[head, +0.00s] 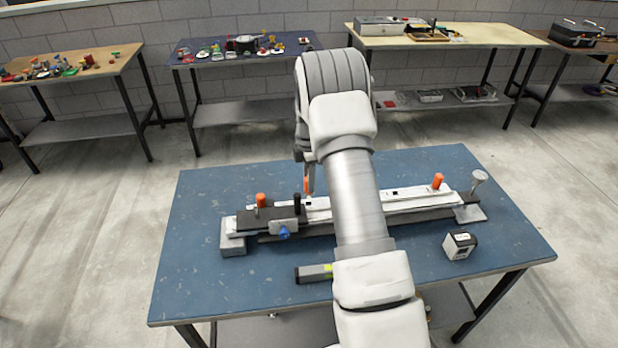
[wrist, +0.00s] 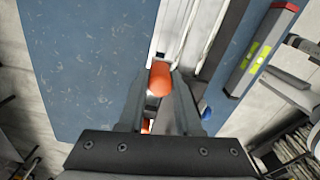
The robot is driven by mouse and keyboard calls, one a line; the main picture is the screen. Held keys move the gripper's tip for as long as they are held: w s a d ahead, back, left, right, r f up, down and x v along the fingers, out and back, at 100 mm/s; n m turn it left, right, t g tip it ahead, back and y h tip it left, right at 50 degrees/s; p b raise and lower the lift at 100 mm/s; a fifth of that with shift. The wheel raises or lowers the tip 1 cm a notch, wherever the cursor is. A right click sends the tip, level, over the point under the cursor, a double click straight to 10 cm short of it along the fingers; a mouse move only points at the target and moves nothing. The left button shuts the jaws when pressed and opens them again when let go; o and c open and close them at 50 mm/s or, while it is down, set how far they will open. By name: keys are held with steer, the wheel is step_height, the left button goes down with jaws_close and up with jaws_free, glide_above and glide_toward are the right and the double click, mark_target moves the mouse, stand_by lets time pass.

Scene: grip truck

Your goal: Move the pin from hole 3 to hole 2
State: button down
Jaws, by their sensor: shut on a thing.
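My gripper (head: 308,182) is above the rail, mostly behind my own arm in the head view. In the wrist view its fingers (wrist: 160,88) are shut on an orange-headed pin (wrist: 161,76). That pin's orange head (head: 307,185) also shows in the head view. I cannot tell whether its lower end is in a hole. The long white and black rail (head: 410,203) lies across the blue table. Another orange-headed pin (head: 261,200) stands at its left end, and one more (head: 437,181) stands towards its right end. Hole numbers are not readable.
A black post (head: 297,201) and blue knob (head: 283,233) are close by the gripper. A silver round-topped piece (head: 479,179) stands at the rail's right end. A spirit level (head: 314,273) and small box (head: 459,245) lie in front. The blue table's (head: 200,285) front left is clear.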

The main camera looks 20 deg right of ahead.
steer(key=shift+f+b, duration=1.2)
steer(key=shift+f, duration=1)
steer(key=c, duration=0.5)
jaws_free()
steer(key=shift+r, duration=0.1)
step_height(320, 180, up, 17)
steer(key=shift+r, duration=0.1)
